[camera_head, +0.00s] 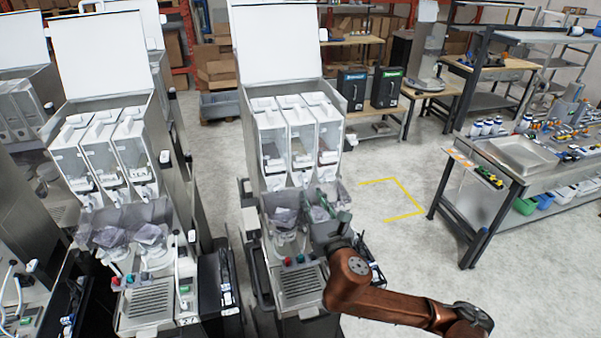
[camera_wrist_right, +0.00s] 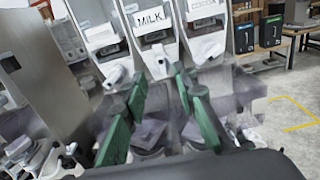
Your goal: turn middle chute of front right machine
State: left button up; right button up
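The front right machine (camera_head: 275,108) has its lid up and three clear canisters side by side. Its middle canister (camera_head: 299,136) is marked MILK in the wrist view (camera_wrist_right: 150,22). The middle chute (camera_head: 303,178) is a white spout at the foot of that canister; in the wrist view (camera_wrist_right: 158,63) it lies just beyond and between my fingertips. My right gripper (camera_head: 333,203) has green fingers spread wide with nothing between them, also in the wrist view (camera_wrist_right: 160,84). It appears apart from the chute. My left gripper is not in view.
The left chute (camera_wrist_right: 116,75) and the right chute (camera_wrist_right: 207,48), under COCOA, flank the middle one closely. Clear plastic hoppers (camera_head: 285,215) sit below the chutes. Another machine (camera_head: 110,150) stands to the left. Open floor (camera_head: 395,250) and a workbench (camera_head: 470,200) are to the right.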

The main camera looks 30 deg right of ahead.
aim_at(306, 182)
jog(key=shift+w+d+r, duration=0.1)
jog(key=shift+w+r, duration=0.1)
jog(key=shift+w, duration=0.35)
jog(key=shift+w+d+r, duration=0.1)
jog(key=shift+w+r, duration=0.05)
jog(key=shift+w, duration=0.4)
jog(key=x, duration=0.4)
jog(key=shift+d+p, duration=0.2)
jog(key=shift+p, duration=0.15)
jog(key=shift+w+d, duration=0.15)
jog(key=shift+w, duration=0.5)
jog(key=shift+c, duration=1)
jog(key=c, duration=0.5)
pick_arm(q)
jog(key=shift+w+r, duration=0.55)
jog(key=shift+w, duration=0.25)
pick_arm(e)
grip_shut()
